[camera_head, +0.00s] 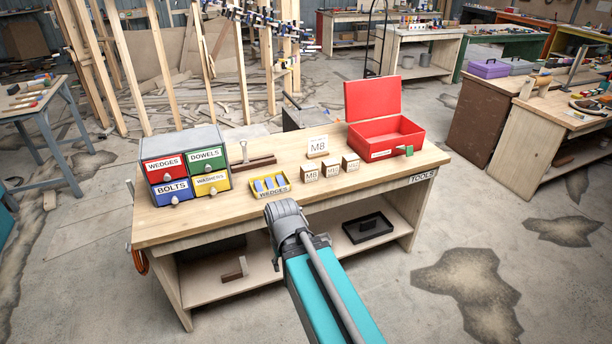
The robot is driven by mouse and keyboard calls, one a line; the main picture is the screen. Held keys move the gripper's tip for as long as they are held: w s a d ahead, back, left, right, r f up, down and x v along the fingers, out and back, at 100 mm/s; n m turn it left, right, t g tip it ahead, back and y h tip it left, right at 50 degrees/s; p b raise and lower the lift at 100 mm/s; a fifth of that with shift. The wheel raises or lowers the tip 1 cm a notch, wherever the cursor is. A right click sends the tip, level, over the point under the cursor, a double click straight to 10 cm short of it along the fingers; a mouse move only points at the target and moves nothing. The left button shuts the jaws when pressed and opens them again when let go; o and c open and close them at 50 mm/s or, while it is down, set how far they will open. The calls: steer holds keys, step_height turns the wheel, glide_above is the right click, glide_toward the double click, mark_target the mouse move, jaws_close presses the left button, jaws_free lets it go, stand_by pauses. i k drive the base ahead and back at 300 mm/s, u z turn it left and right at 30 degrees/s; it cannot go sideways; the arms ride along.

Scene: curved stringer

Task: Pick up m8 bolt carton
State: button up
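The M8 bolt carton (310,173) is a small brown box with a white label reading M8. It stands upright on the workbench (230,217), leftmost in a row of three similar cartons. The middle carton (331,168) and the right carton (350,162) have labels too small to read surely. A white M8 sign (317,146) stands behind the row. My teal arm reaches up from the bottom, and its grey joint lies in front of the bench edge, below and left of the cartons. My gripper does not show.
A yellow wedges tray (286,191) lies left of the cartons. A four-drawer cabinet (186,137) stands at the bench's left. An open red box (368,134) stands at the right, with a small green piece (409,151) at its front. Bare benchtop lies in front of the cartons.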

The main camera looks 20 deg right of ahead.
mark_target(309, 172)
steer(key=z, duration=0.1)
steer(key=i, duration=1)
steer(key=u, duration=0.05)
